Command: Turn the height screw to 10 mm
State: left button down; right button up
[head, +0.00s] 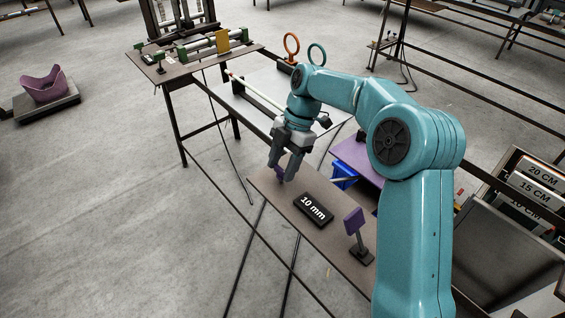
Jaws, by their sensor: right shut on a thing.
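My right gripper (280,172) reaches down over the near brown table (262,190). Its fingers are shut on a small purple piece (279,171), mostly hidden between them. I cannot tell for sure whether this piece is the height screw's handle. A black plate reading "10 mm" (313,209) lies on the table to the right of the gripper. A purple paddle on a black stand (354,221) stands upright near the table's right end. My left gripper is not in view.
A pale board with a white rod (257,92) lies behind the gripper. Orange (291,47) and green (317,54) rings stand beyond. A table with green rollers (190,47) is at the back left. Labelled boxes (533,190) are at the right. The left floor is mostly open.

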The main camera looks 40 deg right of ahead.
jog(key=shift+w+d+r, duration=0.1)
jog(key=o, duration=1)
jog(key=shift+o, duration=0.2)
jog(key=p+v, duration=0.4)
jog(key=v, duration=1.2)
